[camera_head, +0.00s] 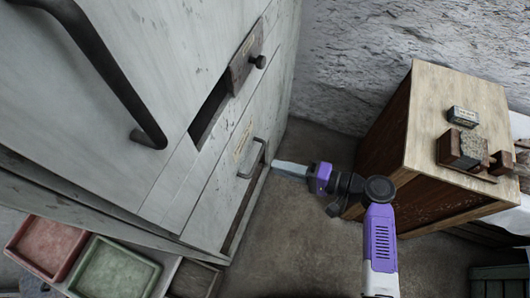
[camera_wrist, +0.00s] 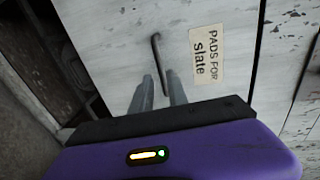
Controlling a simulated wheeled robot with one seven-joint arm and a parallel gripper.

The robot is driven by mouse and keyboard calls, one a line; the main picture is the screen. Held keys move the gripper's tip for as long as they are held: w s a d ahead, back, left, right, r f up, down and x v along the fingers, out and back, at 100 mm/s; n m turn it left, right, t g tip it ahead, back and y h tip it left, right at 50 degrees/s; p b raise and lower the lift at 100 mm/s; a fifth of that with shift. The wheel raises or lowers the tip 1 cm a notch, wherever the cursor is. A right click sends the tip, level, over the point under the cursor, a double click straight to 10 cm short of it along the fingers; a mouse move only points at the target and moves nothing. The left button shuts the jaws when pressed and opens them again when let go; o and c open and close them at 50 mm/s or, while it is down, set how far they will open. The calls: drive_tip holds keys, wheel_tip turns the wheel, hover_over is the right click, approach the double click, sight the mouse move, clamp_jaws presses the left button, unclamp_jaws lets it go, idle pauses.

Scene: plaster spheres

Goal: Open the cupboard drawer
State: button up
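The pale grey cupboard (camera_head: 190,40) fills the left of the head view. Its lower drawer front (camera_head: 228,185) carries a bar handle (camera_head: 252,160). In the wrist view, the dark handle (camera_wrist: 156,50) stands beside a label reading "PADS FOR slate" (camera_wrist: 208,54). My gripper (camera_head: 275,166) reaches in from the right with its fingertips close to the handle. In the wrist view, the fingers of my gripper (camera_wrist: 160,90) are apart, with the handle's near end between or just beyond their tips. I cannot tell whether they touch it. The drawer front looks flush with the cupboard.
Above is a dark slot (camera_head: 209,112) with a dark wooden piece and black knob (camera_head: 258,61). A large dark handle (camera_head: 110,75) juts out at upper left. A wooden cabinet (camera_head: 435,120) stands at right. Red (camera_head: 48,247) and green (camera_head: 115,270) trays sit lower left. Floor (camera_head: 290,240) between is clear.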

sight(256, 163)
drive_tip(key=x, duration=0.7)
drive_tip(key=shift+s+a+f, duration=0.1)
drive_tip(key=shift+s+a, duration=0.1)
drive_tip(key=shift+a, duration=0.3)
drive_tip(key=shift+c, duration=0.2)
clamp_jaws()
idle(0.9)
